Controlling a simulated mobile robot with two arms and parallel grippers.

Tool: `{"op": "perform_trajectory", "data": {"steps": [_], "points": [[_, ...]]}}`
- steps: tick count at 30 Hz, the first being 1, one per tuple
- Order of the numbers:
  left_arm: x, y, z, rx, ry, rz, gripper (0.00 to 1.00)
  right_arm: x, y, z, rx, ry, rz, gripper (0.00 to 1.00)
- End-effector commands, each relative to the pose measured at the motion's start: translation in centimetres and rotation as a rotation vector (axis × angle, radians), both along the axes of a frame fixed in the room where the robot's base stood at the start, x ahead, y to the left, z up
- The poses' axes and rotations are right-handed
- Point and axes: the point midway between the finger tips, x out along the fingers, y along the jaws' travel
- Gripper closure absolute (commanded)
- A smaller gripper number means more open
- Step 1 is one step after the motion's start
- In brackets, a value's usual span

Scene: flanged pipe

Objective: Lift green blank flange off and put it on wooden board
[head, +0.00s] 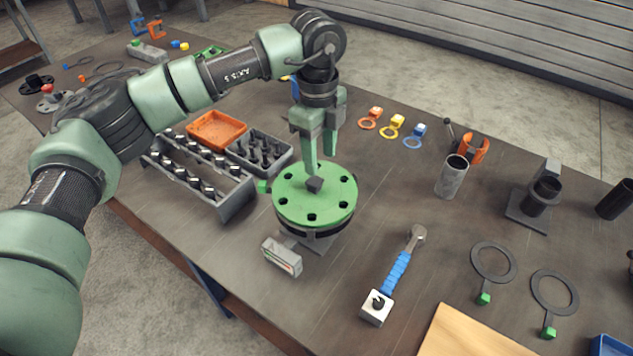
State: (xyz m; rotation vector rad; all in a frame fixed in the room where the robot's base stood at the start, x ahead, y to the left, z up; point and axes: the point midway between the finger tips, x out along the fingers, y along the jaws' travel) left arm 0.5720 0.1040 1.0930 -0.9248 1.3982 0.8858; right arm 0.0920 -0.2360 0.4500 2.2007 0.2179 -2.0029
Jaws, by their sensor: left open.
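The green blank flange (290,205) is a round disc with several bolt holes and a dark grey block at its centre. It sits level on top of a dark flange and pipe stand on the table. My left gripper (319,165) points down just above and behind the centre block, with its two green fingers spread apart. One finger overlaps the block in the picture, and I cannot tell whether it touches. The wooden board (468,335) lies at the front edge of the view, partly cut off, with its visible part bare. My right gripper is not in view.
A rack of bolts (208,180), an orange tray (216,130) and a grey bin (262,150) stand left of the flange. A small gauge box (282,256) and a blue-handled wrench (398,272) lie in front. Dark ring gaskets (494,262) lie right, near the board.

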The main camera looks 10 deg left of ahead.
Motion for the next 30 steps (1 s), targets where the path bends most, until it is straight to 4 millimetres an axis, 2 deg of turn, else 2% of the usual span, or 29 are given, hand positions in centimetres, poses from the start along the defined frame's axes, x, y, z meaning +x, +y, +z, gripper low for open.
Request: {"op": "perform_trajectory", "data": {"steps": [3,11,14,18,26,27,30], "points": [[0.2,1.1,-0.4,0.038,-0.002,0.026,0.53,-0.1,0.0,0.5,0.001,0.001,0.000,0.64],[0.0,1.2,-3.2,0.036,0.001,0.023,0.53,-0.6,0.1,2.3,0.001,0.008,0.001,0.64],[-0.1,1.3,-4.7,0.035,0.002,0.023,0.53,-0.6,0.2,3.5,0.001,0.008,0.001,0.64],[-0.1,1.2,-6.7,0.033,0.001,0.022,0.53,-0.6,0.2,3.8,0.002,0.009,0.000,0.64],[0.0,1.2,-7.4,0.031,-0.003,0.020,0.53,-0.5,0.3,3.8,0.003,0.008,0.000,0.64],[0.0,1.2,-7.4,0.030,-0.003,0.020,0.55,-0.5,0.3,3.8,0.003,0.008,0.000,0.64],[0.0,1.2,-7.4,0.030,-0.003,0.020,0.83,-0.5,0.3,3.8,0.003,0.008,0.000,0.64]]}}
